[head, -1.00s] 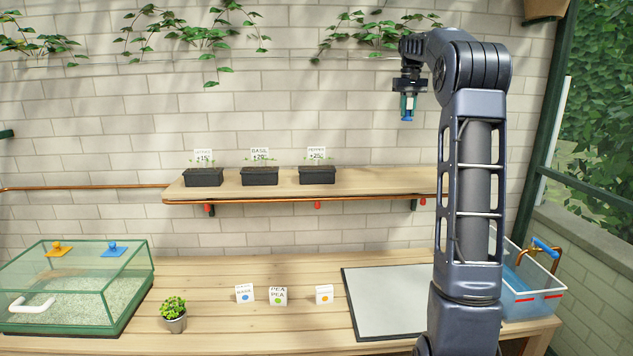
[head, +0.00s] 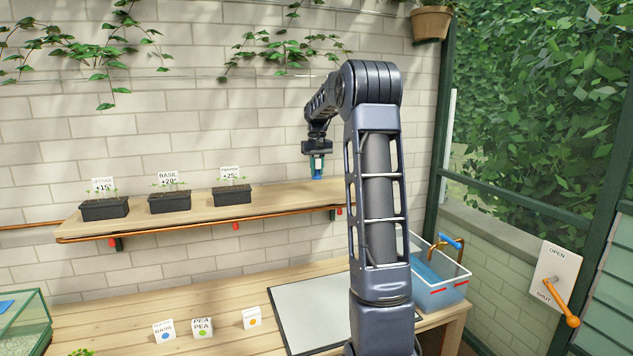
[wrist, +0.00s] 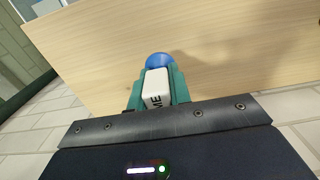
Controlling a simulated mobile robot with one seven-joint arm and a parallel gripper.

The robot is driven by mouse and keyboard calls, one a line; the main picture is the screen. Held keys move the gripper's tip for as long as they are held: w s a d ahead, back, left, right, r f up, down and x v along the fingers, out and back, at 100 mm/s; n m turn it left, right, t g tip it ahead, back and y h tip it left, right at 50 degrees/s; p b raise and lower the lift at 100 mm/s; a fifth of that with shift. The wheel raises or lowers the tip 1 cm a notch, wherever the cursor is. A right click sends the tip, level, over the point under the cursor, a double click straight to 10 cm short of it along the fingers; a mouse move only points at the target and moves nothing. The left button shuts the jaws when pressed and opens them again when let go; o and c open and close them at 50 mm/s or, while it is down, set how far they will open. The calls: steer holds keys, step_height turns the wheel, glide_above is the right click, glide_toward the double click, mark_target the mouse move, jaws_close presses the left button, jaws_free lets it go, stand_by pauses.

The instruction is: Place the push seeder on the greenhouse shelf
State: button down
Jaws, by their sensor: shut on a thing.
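My gripper (head: 317,168) is shut on the push seeder (head: 318,175), which hangs blue end down in the head view. In the wrist view my gripper's teal fingers (wrist: 160,90) hold the seeder's white body (wrist: 157,88), with part of a printed word showing and a blue end (wrist: 160,60) beyond the fingers. The greenhouse shelf (head: 280,198) is a long wooden board on the brick wall. The seeder is above its right part; the gap below the blue end is hard to judge. In the wrist view the bare shelf wood (wrist: 235,50) lies beyond the seeder.
Several labelled black seedling trays, such as the basil tray (head: 169,202), stand on the shelf's left part. The shelf between the rightmost tray (head: 232,194) and my gripper is clear. Below are seed packets (head: 202,328), a grey mat (head: 312,310) and a water tub (head: 440,290).

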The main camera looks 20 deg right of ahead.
mark_target(317, 175)
steer(key=shift+f, duration=2.35)
steer(key=shift+f, duration=0.1)
steer(key=c, duration=1.3)
jaws_free()
